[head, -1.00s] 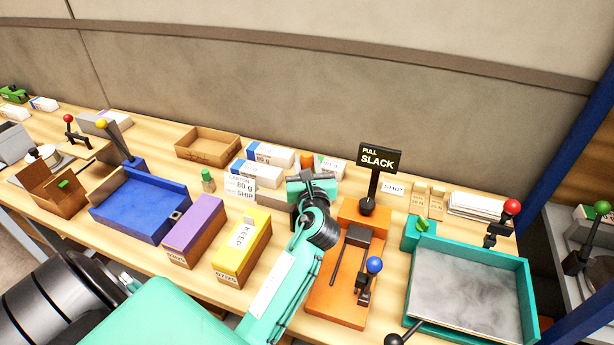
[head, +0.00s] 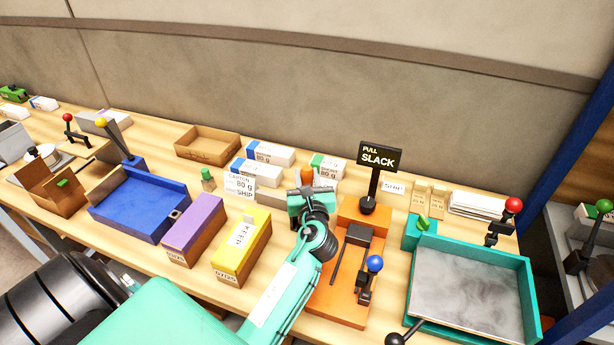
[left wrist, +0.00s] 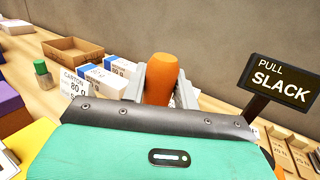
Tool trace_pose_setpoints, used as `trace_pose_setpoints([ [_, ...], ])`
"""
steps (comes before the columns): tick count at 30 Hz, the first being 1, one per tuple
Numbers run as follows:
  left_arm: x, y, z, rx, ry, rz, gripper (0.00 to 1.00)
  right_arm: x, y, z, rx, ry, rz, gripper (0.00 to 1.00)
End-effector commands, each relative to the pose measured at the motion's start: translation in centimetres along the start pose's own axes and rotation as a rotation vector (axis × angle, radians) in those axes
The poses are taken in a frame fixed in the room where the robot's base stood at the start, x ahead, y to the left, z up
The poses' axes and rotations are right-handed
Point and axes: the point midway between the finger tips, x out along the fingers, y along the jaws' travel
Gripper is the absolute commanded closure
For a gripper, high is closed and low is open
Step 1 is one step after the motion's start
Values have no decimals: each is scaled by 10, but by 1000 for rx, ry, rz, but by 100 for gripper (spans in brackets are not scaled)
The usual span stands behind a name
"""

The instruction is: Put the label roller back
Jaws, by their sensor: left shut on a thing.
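The label roller shows as an upright orange handle (head: 307,175); it also shows in the left wrist view (left wrist: 162,80). My left gripper (head: 308,190) is shut on it, with a grey finger on each side of the handle (left wrist: 160,92). The roller's lower part is hidden behind the gripper body, so I cannot tell whether it touches anything below. The gripper is above the bench, left of the black PULL SLACK sign (head: 380,157). I cannot make out the roller's resting place. My right gripper is not in view.
A yellow box (head: 241,247), a purple box (head: 194,230) and a blue tray (head: 140,207) lie left. An orange lever base (head: 340,290) and a teal tray (head: 533,300) lie right.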

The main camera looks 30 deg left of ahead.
Motion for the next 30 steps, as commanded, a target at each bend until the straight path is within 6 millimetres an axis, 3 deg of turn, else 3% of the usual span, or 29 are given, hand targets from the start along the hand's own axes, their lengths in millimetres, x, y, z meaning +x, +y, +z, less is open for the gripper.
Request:
trace_pose_setpoints([
  [1,0,0,1,-1,-1,0,99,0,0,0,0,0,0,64],
  [2,0,0,0,0,0,0,64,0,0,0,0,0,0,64],
  [4,0,0,0,0,0,0,51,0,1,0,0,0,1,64],
  [5,0,0,0,0,0,0,48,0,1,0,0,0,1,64],
  [13,0,0,2,-1,0,0,48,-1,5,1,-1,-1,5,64],
  [18,-2,0,14,-3,1,0,48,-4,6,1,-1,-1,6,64],
  [30,-89,0,9,-2,2,0,48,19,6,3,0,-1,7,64],
])
